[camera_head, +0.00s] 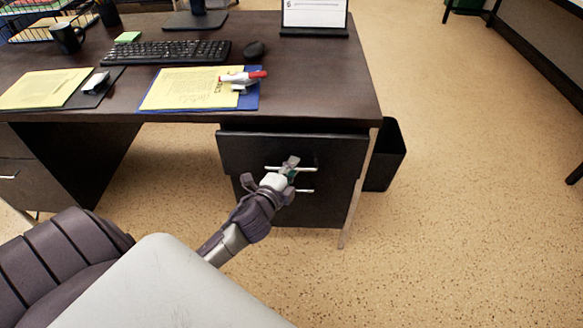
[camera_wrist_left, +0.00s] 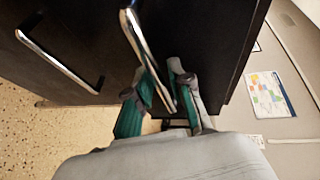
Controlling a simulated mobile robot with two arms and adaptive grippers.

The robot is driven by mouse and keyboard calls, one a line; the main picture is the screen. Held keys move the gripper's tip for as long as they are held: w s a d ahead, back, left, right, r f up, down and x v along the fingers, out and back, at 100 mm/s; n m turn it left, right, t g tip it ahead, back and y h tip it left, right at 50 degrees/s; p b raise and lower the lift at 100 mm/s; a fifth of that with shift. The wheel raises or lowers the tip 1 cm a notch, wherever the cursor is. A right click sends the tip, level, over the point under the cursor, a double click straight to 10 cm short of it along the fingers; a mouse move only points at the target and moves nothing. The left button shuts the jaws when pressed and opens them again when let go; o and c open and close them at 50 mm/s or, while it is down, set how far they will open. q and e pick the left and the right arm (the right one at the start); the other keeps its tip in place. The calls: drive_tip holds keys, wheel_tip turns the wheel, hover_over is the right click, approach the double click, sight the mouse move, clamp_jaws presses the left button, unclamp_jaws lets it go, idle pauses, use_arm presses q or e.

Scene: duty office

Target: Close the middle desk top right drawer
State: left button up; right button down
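The top right drawer (camera_head: 240,152) of the desk (camera_head: 330,85) has a dark front that stands out beyond the drawer below, so it appears partly pulled out. Its metal bar handle (camera_head: 312,169) also shows in the left wrist view (camera_wrist_left: 137,37). My left gripper (camera_head: 289,170) is at this handle. In the left wrist view its green-padded fingers (camera_wrist_left: 163,80) lie either side of the bar, with a gap visible between the bar and the right-hand finger. My right gripper is not in view.
The lower drawer (camera_head: 325,208) is below, with its own handle (camera_head: 304,190). A black bin (camera_head: 388,155) stands right of the desk. The floor to the right is clear.

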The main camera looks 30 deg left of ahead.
use_arm(q)
clamp_jaws()
